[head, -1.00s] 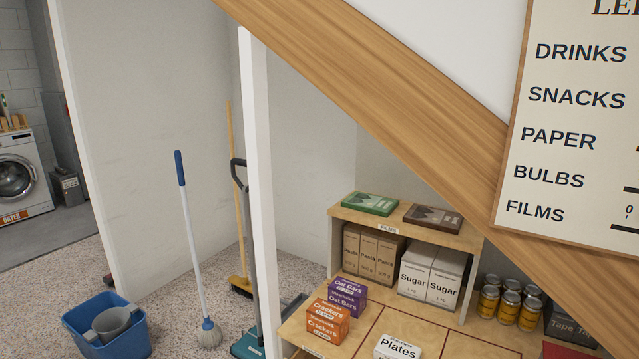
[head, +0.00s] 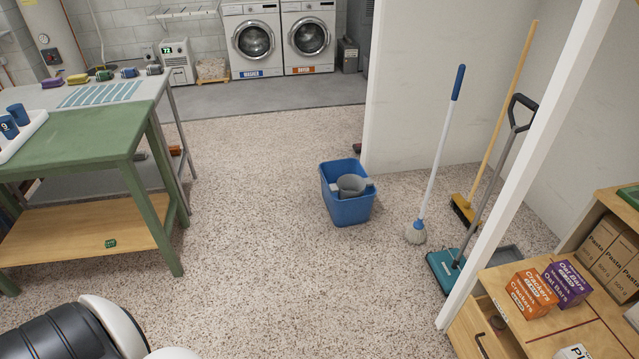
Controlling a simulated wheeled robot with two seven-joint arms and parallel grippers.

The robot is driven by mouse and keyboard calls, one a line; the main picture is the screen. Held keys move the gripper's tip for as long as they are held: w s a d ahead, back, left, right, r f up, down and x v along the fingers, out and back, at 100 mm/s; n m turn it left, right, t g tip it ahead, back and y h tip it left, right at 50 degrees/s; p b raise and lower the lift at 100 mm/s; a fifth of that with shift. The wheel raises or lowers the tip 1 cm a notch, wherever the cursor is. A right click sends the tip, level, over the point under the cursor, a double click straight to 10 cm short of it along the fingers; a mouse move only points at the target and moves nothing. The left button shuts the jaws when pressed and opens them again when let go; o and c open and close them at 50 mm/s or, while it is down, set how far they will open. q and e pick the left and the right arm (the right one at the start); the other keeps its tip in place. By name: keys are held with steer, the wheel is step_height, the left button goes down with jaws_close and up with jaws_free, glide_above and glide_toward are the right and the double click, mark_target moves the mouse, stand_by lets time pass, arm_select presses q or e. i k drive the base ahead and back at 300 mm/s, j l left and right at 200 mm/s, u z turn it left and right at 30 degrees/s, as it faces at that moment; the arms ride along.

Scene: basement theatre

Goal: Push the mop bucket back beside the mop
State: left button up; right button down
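The blue mop bucket (head: 347,207), with a grey wringer (head: 351,185) in its top, stands upright on the speckled floor near the end of the white partition wall. The mop (head: 437,160) has a blue grip, a white pole and a pale string head on the floor. It stands to the right of the bucket, with a strip of bare floor between them. Neither of my grippers shows in the head view.
A broom (head: 500,110) and a teal floor sweeper (head: 445,270) stand right of the mop, behind a white post (head: 540,160). A green table (head: 85,140) stands at left. The floor between table and bucket is clear. A shelf unit with boxes (head: 530,293) is at lower right.

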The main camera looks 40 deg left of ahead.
mark_target(349, 194)
steer(key=u, duration=0.95)
steer(key=i+j+z, duration=0.2)
steer(key=i+j, duration=0.55)
steer(key=i, duration=0.1)
